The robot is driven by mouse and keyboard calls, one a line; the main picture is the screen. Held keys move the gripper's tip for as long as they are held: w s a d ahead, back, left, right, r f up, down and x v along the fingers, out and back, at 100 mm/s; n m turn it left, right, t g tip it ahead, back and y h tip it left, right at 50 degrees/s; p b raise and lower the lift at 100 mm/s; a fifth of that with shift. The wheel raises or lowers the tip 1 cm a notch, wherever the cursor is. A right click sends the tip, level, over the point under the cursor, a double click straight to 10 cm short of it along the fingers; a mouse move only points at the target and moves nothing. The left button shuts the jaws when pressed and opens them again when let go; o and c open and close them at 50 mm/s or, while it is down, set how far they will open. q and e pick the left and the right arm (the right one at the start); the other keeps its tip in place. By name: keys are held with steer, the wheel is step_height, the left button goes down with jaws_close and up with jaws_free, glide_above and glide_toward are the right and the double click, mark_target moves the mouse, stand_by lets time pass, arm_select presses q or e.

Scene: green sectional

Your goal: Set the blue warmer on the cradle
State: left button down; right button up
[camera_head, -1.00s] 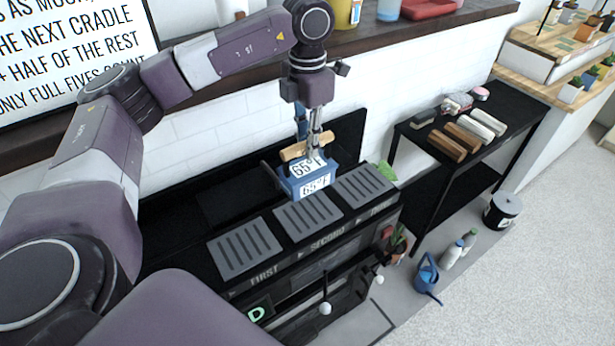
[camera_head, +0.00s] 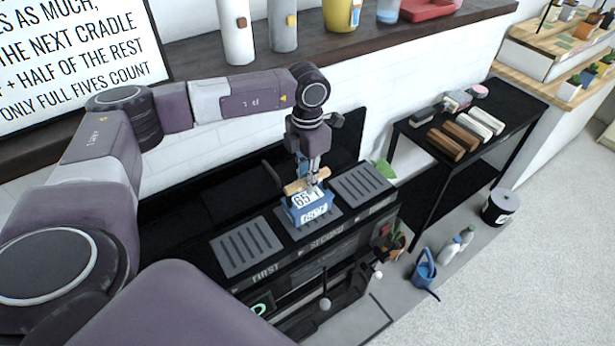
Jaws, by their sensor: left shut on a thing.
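The blue warmer (camera_head: 309,208) is a blue block with a "65°F" label and a wooden handle (camera_head: 306,182) on top. My left gripper (camera_head: 313,178) points down and is shut on the handle. The warmer is upright at the middle slotted grey pad (camera_head: 334,218), marked SECOND, and hides much of it. I cannot tell whether its base touches the pad. The FIRST pad (camera_head: 246,246) and the pad on the right (camera_head: 360,183) are empty. My right gripper is out of view.
A dark shelf (camera_head: 198,66) with bottles and cups runs behind the arm, beside a sign (camera_head: 70,60). A black side table (camera_head: 512,112) at right holds several wooden and white bars. A blue watering can (camera_head: 425,272) and bottles stand on the floor.

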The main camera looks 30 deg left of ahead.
arm_select(q)
steer(key=shift+r, duration=0.1)
steer(key=c, duration=2.2)
jaws_free()
steer(key=shift+f, duration=0.2)
steer(key=shift+c, duration=0.2)
steer(key=o, duration=0.4)
steer(key=shift+s, duration=0.1)
steer(key=shift+r, duration=0.1)
steer(key=shift+r, duration=0.2)
steer(key=shift+r+b, duration=1.8)
steer(key=shift+r, duration=4.1)
